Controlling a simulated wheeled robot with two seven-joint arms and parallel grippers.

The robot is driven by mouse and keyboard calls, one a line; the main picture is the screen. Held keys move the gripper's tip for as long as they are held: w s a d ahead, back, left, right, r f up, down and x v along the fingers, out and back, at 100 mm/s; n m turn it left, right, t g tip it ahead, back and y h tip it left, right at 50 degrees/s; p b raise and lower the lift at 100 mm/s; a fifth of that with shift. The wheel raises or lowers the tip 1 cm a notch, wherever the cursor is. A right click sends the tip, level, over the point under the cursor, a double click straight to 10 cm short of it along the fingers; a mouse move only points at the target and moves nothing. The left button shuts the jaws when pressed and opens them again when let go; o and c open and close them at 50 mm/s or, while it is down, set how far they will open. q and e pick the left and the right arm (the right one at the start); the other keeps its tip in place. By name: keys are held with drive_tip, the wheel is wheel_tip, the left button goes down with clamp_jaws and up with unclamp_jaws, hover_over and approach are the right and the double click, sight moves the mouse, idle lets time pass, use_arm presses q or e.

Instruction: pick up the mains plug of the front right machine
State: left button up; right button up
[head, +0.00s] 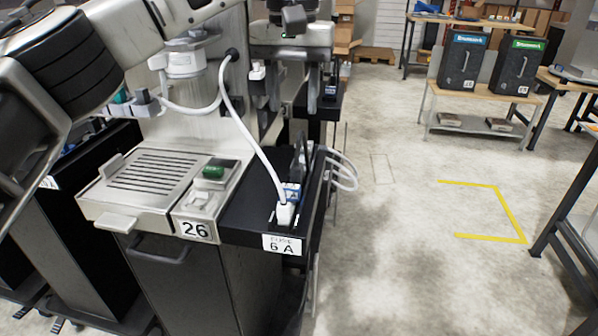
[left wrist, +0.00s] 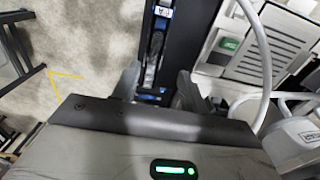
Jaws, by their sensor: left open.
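The front right machine (head: 160,175), marked 26, has a drip grille and a green button. Its white mains plug (head: 285,213) stands upright in a black strip (head: 252,228) at the machine's right side, by the label 6 A. A white cable (head: 243,125) runs from it up to the machine's body; it also shows in the left wrist view (left wrist: 263,60). I cannot make out the plug itself in the left wrist view. My left gripper (head: 293,92) points down, open and empty, above and beyond the plug, well apart from it. My right gripper is not in view.
Looped white cables (head: 343,172) hang right of the strip. Another machine stands behind. A bench with two black boxes (head: 462,62) is at the back right. Yellow floor tape (head: 508,205) marks open floor on the right.

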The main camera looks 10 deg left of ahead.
use_arm(q)
hover_over(297, 166)
drive_tip(key=f, duration=0.7)
drive_tip(key=shift+w+a+b, duration=0.2)
drive_tip(key=shift+a+b, duration=0.1)
drive_tip(key=shift+a, duration=0.05)
drive_tip(key=shift+s+d+f, duration=0.1)
drive_tip(key=shift+d+f, duration=0.05)
drive_tip(key=shift+f, duration=1.35)
drive_tip(key=shift+s+d+f, duration=0.1)
drive_tip(key=shift+d+f, duration=0.05)
drive_tip(key=shift+f, duration=1.3)
clamp_jaws()
